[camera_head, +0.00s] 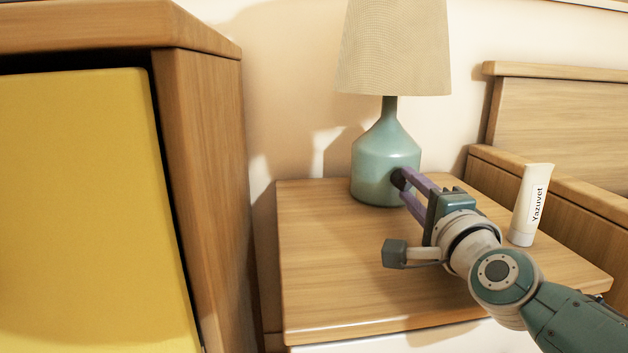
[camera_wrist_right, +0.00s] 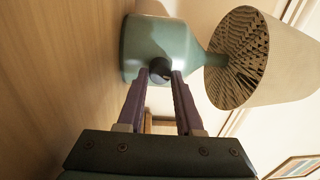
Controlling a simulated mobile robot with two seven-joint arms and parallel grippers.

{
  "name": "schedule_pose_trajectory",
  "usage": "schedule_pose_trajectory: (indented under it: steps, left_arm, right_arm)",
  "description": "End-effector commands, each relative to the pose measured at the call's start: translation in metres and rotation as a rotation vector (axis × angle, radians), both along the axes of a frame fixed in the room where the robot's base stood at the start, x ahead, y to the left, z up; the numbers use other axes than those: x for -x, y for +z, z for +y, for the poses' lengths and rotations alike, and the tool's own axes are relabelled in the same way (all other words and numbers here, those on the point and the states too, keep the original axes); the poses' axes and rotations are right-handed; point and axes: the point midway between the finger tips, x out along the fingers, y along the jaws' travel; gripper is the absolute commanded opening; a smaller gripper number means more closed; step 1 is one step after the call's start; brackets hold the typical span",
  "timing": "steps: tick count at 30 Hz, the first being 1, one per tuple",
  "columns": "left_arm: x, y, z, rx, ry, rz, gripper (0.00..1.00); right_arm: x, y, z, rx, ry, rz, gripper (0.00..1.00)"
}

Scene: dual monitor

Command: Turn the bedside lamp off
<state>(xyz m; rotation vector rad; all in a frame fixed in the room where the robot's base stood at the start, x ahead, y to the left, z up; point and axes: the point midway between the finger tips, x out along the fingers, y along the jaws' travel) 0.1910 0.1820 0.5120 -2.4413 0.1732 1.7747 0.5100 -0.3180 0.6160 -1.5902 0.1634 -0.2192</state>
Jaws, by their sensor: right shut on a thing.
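The bedside lamp stands upright on the nightstand in the head view, with a teal bottle-shaped base (camera_head: 378,160) and a beige shade (camera_head: 395,45). A dark round knob (camera_wrist_right: 159,71) sits low on the base. My right gripper (camera_head: 402,182) reaches the base from the front right, and its purple fingers are shut on the knob. The right wrist view shows the two fingertips (camera_wrist_right: 160,75) on either side of the knob, with the teal base (camera_wrist_right: 180,45) just beyond. I cannot tell from these views whether the lamp is lit. My left gripper is not in view.
The wooden nightstand top (camera_head: 330,270) is clear at the front left. A white tube (camera_head: 531,205) marked "Yazuvet" stands upright on the right, close to my right arm. A wooden cabinet with a yellow front (camera_head: 85,210) stands at left. A wooden bed frame (camera_head: 560,120) is at right.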

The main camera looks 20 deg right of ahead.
Motion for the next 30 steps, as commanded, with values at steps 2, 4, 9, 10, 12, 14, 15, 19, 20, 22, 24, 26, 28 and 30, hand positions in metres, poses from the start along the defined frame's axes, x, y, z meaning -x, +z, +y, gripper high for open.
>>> schedule_pose_trajectory:
  steps: [2,4,9,10,12,14,15,19,20,22,24,26,28,30]
  left_arm:
    - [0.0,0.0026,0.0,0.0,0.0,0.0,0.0]
    - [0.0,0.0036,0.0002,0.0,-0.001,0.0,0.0]
    - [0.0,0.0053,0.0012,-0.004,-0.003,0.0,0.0]
    - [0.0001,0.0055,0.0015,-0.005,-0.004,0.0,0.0]
    - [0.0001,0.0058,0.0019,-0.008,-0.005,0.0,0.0]
    - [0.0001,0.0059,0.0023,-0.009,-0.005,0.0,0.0]
    - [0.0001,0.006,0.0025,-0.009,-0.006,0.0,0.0]
    - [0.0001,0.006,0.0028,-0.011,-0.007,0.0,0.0]
    - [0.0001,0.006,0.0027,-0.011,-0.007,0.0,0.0]
    - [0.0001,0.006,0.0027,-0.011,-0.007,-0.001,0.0]
    - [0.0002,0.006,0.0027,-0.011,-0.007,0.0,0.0]
    - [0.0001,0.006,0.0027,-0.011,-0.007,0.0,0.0]
    - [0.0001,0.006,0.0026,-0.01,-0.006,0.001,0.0]
    - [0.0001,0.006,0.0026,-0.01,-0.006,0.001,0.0]
  right_arm:
    - [0.0,0.001,-0.0003,0.045,-0.001,0.011,0.0]
    - [0.0001,0.0009,-0.0005,0.081,-0.001,0.02,0.0]
    - [0.0001,0.0009,-0.0005,0.144,-0.001,0.034,0.0]
    - [0.0,0.0009,-0.0004,0.152,-0.001,0.036,0.0]
    - [-0.0001,0.0008,-0.0004,0.166,-0.001,0.039,0.0]
    - [0.0,0.0007,-0.0004,0.173,-0.001,0.041,0.0]
    - [-0.0001,0.0007,-0.0004,0.178,-0.001,0.042,0.0]
    - [0.0,0.0005,-0.0004,0.185,0.0,0.044,0.0]
    - [0.0,0.0005,-0.0004,0.185,0.0,0.044,0.0]
    - [0.0,0.0005,-0.0004,0.185,0.0,0.044,0.0]
    - [0.0,0.0005,-0.0004,0.185,0.0,0.044,0.0]
    - [0.0,0.0006,-0.0004,0.185,0.0,0.044,0.0]
    - [0.0,0.0005,-0.0004,0.185,0.0,0.044,0.0]
    - [0.0,0.0006,-0.0004,0.185,0.0,0.044,0.43]
